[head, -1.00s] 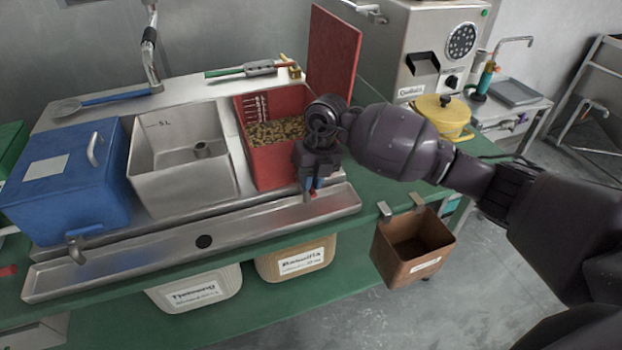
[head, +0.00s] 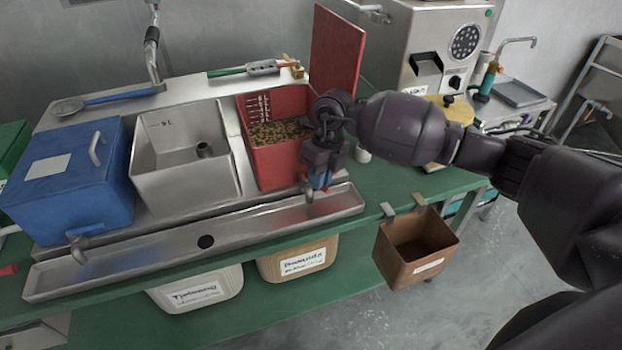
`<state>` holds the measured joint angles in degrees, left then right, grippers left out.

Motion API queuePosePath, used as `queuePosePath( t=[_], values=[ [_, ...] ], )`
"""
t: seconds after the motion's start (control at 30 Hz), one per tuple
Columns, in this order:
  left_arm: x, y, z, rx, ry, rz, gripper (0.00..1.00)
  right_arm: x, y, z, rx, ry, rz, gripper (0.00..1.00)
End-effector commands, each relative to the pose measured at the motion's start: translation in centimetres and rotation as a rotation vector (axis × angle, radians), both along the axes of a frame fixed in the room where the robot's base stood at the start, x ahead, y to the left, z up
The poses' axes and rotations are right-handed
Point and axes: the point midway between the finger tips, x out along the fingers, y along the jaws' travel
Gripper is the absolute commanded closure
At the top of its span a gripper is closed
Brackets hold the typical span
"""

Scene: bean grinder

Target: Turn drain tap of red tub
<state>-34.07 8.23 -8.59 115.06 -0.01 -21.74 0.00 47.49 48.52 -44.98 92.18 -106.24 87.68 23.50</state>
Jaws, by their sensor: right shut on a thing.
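The red tub (head: 278,170) stands at the right end of the row of tubs, with its red lid (head: 337,48) standing up behind it. It holds brown beans (head: 277,132) in liquid. My right gripper (head: 318,178) is at the tub's front right corner, pointing down. It is shut on the drain tap (head: 309,194) low on the tub's front. The fingers hide most of the tap's handle; the grey spout shows below them, over the drip trough. My left gripper is not in view.
A long metal drip trough (head: 120,263) runs along the front. A steel tub (head: 180,185) and a closed blue tub (head: 70,190) with its own tap stand left. A brown box (head: 414,250) hangs at the table edge. A yellow pot (head: 452,108) stands behind my right arm.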

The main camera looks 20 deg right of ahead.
Motion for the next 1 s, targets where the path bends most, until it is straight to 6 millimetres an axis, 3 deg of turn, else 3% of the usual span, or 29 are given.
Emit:
queuePosePath(
  t=[0.4,1.0],
  values=[
    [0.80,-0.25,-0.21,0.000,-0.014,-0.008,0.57,0.62,-0.87,-0.08,-0.001,-0.001,0.237,1.00],
    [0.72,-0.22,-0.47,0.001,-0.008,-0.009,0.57,0.78,-1.04,0.15,0.000,-0.003,0.287,1.00]
  ],
)
